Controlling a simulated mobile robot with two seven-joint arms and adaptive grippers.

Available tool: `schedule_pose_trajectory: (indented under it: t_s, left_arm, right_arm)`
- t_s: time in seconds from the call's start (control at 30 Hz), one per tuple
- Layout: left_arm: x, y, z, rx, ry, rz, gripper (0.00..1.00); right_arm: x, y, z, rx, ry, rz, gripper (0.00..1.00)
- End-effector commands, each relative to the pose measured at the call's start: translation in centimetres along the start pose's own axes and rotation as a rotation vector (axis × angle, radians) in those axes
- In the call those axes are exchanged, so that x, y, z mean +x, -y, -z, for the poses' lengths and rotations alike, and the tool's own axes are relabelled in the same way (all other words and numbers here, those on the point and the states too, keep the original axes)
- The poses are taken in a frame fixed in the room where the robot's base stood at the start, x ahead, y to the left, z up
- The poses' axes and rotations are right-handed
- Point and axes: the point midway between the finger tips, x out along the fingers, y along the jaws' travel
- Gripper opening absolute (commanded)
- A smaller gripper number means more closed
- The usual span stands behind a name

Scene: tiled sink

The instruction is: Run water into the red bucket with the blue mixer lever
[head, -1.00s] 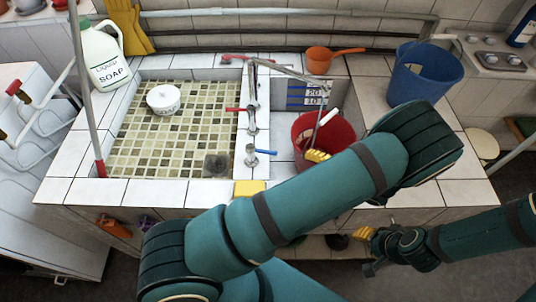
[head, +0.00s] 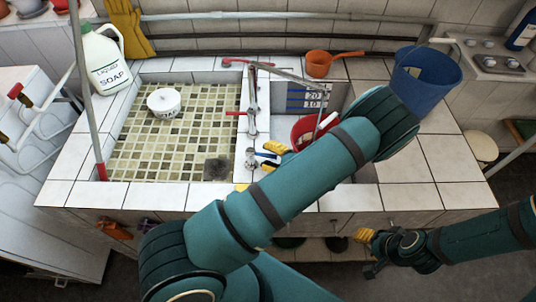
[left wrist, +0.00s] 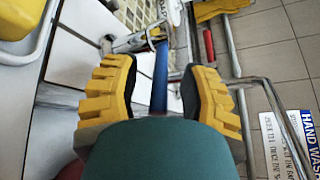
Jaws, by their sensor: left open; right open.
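The blue mixer lever (head: 266,155) sticks out to the right from the metal tap base on the sink divider. My left gripper (head: 271,157) is open, with its yellow fingertips on either side of the lever. In the left wrist view the blue lever (left wrist: 160,75) lies between the two spread yellow fingers, and I see no clear contact. The red bucket (head: 303,128) stands in the right basin, partly hidden by my left arm. The metal spout (head: 300,75) reaches right, above the bucket. My right gripper (head: 367,241) is open, low at the right in front of the counter.
A red lever (head: 238,112) is farther back on the divider. A blue bucket (head: 425,80) and orange dipper (head: 320,64) stand behind. A white bowl (head: 163,101) sits in the tiled left basin.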

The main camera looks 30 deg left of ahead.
Motion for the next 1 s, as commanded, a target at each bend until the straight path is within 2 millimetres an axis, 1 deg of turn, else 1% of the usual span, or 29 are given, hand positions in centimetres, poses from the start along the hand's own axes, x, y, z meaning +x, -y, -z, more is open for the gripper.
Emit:
schedule_pose_trajectory:
  t_s: [0.27, 0.3, 0.37, 0.4, 0.43, 0.77, 1.0]
  left_arm:
    - [0.2, 0.0, 0.0, 0.000, 0.000, 0.000, 0.43]
    - [0.1, 0.0, 0.0, 0.000, 0.000, 0.000, 0.39]
    - [0.1, 0.0, 0.0, 0.000, 0.000, 0.000, 0.18]
    - [0.1, 0.0, 0.0, 0.000, 0.000, 0.000, 0.04]
    - [0.1, 0.0, 0.0, 0.000, 0.000, 0.000, 0.00]
    - [0.2, 0.0, 0.1, -0.003, 0.004, -0.003, 0.00]
    - [0.6, 0.3, 0.9, -0.037, 0.120, -0.074, 0.00]
  right_arm:
    - [0.0, 0.0, 0.0, 0.000, 0.000, 0.000, 0.47]
    - [0.0, 0.0, 0.0, 0.000, 0.000, 0.000, 0.47]
    - [0.0, 0.0, 0.0, 0.000, 0.000, 0.000, 0.47]
    - [0.0, 0.0, 0.0, 0.000, 0.000, 0.000, 0.47]
    - [0.0, 0.0, 0.0, 0.000, 0.000, 0.000, 0.47]
    - [0.1, -0.1, 0.0, 0.000, 0.000, 0.000, 0.47]
    - [2.4, -0.8, -0.3, 0.001, 0.001, -0.004, 0.47]
